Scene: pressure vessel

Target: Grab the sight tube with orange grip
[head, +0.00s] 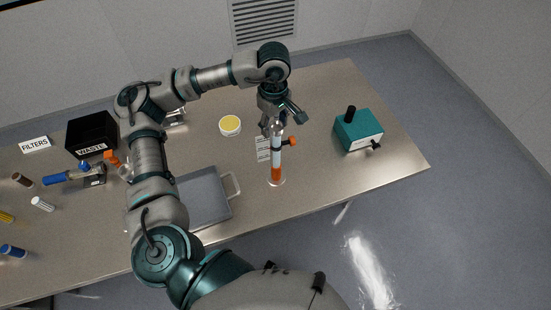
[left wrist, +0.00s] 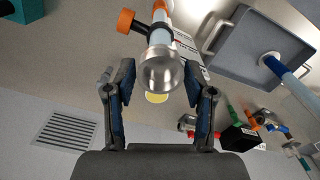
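The sight tube (head: 275,172) stands upright on the table, clear with an orange lower part and a metal top. Its orange grip (head: 291,141) sticks out to the right near the top. In the left wrist view the tube's metal top (left wrist: 161,72) appears between the two fingers, with the orange grip (left wrist: 126,21) beyond it to the left. My left gripper (head: 282,121) is over the tube's top; it is open in the left wrist view (left wrist: 158,85), with gaps on both sides of the metal top. My right gripper is not in view.
A grey tray (head: 205,200) lies left of the tube, partly hidden by my left arm. A teal box (head: 358,130) with black knobs stands to the right. A yellow-topped round container (head: 230,125) and black waste bin (head: 92,134) are farther left. Bare table surrounds the tube's right side.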

